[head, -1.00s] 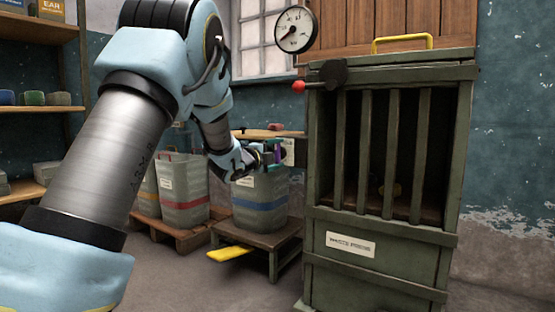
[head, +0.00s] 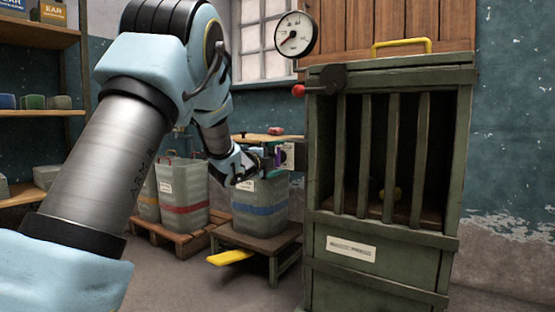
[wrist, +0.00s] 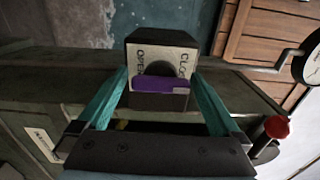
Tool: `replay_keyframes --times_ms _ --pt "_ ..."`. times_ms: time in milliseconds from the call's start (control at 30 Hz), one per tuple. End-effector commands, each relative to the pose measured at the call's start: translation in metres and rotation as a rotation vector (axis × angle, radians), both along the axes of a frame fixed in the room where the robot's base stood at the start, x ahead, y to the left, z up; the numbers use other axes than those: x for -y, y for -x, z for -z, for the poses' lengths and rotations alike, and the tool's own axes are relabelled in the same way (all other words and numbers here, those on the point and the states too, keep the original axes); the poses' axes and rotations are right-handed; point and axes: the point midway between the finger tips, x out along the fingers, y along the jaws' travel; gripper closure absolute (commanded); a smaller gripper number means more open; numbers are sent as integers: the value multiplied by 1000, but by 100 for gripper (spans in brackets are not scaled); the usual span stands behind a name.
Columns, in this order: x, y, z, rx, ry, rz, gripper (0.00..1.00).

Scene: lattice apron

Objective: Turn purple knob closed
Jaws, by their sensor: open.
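The purple knob (wrist: 160,84) is a flat bar lying across the picture in the wrist view, in front of a pale plate (wrist: 162,64) lettered "OPEN" at left and "CLO…" at right. My gripper (wrist: 160,77) is open, with one teal finger on each side of the knob. Gaps show between the fingers and the knob's ends, and I see no clear contact. In the head view my gripper (head: 275,158) is small, beside the left side of the green barred cabinet (head: 380,225), and partly hides the knob (head: 280,154).
A red-tipped lever (head: 299,91) and a round gauge (head: 295,34) are near the cabinet's upper left. A blue-banded bin (head: 260,208) stands below my gripper on a low stand with a yellow pedal (head: 230,257). A red-banded bin (head: 182,208) stands to the left.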

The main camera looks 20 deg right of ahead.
Motion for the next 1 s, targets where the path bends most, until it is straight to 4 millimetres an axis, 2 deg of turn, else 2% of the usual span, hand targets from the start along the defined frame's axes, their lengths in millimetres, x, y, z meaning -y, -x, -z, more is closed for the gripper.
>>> replay_keyframes --times_ms 167,600,800,1000 --pt "-12 7 -2 -3 -1 -2 0" --pt "-79 50 -1 -1 -2 -2 0" --pt "-91 58 -1 0 0 -1 0" --pt "-91 58 0 -1 -1 -1 0"
